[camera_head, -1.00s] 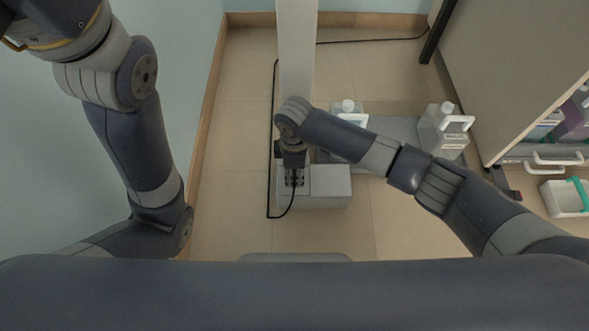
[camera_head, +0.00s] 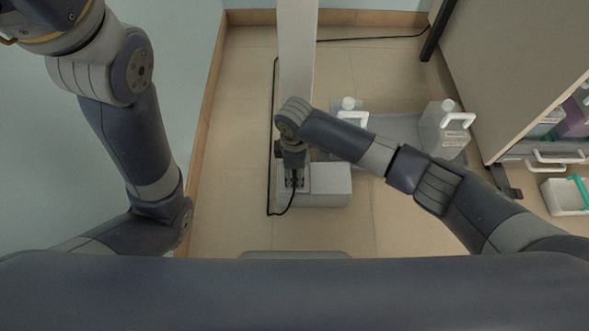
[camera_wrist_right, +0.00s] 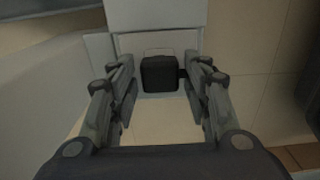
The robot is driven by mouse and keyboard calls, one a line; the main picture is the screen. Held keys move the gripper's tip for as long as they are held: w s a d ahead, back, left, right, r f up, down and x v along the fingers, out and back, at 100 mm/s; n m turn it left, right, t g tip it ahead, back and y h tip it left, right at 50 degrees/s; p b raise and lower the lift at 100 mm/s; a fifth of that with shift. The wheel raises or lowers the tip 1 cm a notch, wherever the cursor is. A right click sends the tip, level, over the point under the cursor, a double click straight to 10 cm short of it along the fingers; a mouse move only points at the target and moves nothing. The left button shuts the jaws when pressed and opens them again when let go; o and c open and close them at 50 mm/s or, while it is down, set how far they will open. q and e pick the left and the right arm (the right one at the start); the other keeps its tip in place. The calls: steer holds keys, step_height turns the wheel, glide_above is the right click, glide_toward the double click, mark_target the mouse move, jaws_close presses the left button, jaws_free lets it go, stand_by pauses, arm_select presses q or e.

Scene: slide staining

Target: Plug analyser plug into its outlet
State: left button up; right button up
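The black analyser plug (camera_wrist_right: 160,74) shows in the right wrist view, upright between the fingertips of my right gripper (camera_wrist_right: 159,82). The fingers stand apart, with a visible gap on the plug's left side; contact on the right side is unclear. A pale recessed panel surrounds the plug, but whether it sits fully in an outlet is hidden. In the head view my right gripper (camera_head: 294,182) points down at the left end of a white box (camera_head: 330,184) on the floor. The black cable (camera_head: 269,170) loops up to it from below. My left gripper is outside the view.
A pale column (camera_head: 297,50) rises behind the gripper. White jugs (camera_head: 438,130) stand on a grey tray (camera_head: 395,128) to the right. A cabinet (camera_head: 500,70) is at far right, and a wall is at left. Floor left of the cable is clear.

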stand_by(0.3)
step_height(320, 180, up, 12)
stand_by(0.5)
stand_by(0.4)
